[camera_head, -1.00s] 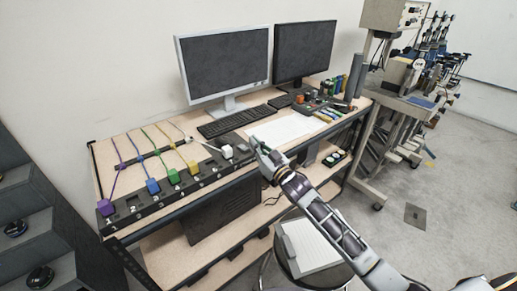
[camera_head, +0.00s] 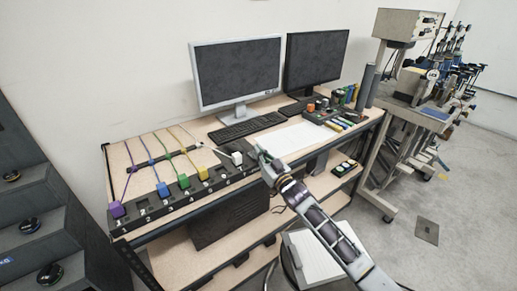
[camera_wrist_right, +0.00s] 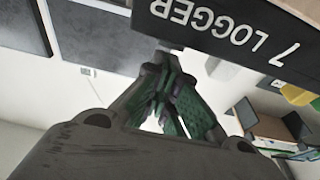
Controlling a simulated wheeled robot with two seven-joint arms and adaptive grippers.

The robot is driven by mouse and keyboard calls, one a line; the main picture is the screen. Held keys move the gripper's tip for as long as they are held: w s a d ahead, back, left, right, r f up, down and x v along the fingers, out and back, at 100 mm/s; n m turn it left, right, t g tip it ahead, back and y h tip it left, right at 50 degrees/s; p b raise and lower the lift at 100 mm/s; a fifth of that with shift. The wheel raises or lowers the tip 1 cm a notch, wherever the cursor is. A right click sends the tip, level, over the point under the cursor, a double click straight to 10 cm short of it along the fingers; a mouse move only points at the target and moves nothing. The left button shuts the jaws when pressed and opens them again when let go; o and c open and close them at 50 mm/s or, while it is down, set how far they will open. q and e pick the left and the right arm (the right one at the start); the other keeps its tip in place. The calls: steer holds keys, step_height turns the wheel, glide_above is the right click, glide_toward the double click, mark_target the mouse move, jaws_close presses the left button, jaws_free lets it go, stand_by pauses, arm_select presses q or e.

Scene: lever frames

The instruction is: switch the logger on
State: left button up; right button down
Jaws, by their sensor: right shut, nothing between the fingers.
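A long black numbered strip (camera_head: 150,211) runs along the front edge of the desk. In the right wrist view the strip's front face carries the label "7 LOGGER" (camera_wrist_right: 228,30). My right gripper (camera_head: 260,151) is at the strip's right end, just right of a white plug (camera_head: 237,158). In the wrist view my right gripper (camera_wrist_right: 163,60) is shut and empty, its fingertips close to the lower edge of the labelled face. I cannot tell whether they touch it. The logger's switch is not clearly visible; the gripper covers that end in the head view. My left gripper is not in view.
Purple (camera_head: 117,209), blue (camera_head: 162,189), green (camera_head: 183,181) and yellow (camera_head: 203,173) plugs with cords sit on the strip. A keyboard (camera_head: 245,128), a white sheet (camera_head: 297,137) and two monitors are behind. A stool (camera_head: 318,255) stands in front.

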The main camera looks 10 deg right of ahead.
steer(key=shift+f, duration=0.3)
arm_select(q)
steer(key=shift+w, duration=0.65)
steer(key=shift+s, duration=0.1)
